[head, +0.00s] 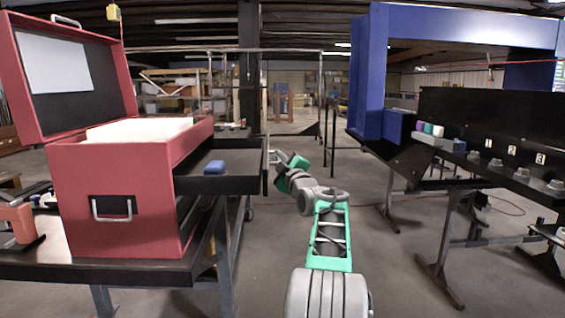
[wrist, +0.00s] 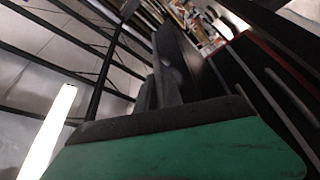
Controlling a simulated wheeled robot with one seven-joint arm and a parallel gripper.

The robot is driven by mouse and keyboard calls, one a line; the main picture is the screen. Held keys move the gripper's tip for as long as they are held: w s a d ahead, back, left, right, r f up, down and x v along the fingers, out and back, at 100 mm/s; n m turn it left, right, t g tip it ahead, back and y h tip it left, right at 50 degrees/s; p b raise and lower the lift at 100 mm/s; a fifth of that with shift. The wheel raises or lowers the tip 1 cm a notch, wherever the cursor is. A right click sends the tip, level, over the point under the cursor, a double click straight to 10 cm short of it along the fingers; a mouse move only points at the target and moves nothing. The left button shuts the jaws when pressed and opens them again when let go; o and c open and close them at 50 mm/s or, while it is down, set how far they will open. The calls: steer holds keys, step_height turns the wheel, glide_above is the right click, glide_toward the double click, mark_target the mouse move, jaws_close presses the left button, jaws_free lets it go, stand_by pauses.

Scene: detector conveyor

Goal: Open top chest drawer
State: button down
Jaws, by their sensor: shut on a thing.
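The red chest (head: 120,213) stands on a table at the left with its lid (head: 20,75) raised. Its black top drawer (head: 225,184) is slid out well to the right, and a small blue object lies in it. My gripper (head: 272,157) is at the outer face of the drawer front, shut on the drawer handle. The handle itself is hidden by the fingers. In the wrist view, the gripper fingers (wrist: 160,88) meet the dark drawer front (wrist: 175,58), with the chest's red edge to the right.
The black table (head: 120,268) carries the chest, and a red tool (head: 18,222) sits on it at the left. A black conveyor bench (head: 480,170) with a blue frame (head: 370,70) stands at the right. The floor between table and bench is clear around my arm.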

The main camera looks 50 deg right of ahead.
steer(key=c, duration=1.8)
jaws_free()
steer(key=shift+o, duration=0.2)
steer(key=shift+s, duration=0.1)
steer(key=b+v, duration=0.1)
steer(key=v, duration=0.6)
steer(key=shift+s, duration=0.25)
steer(key=shift+a+f, duration=0.1)
steer(key=shift+f, duration=0.05)
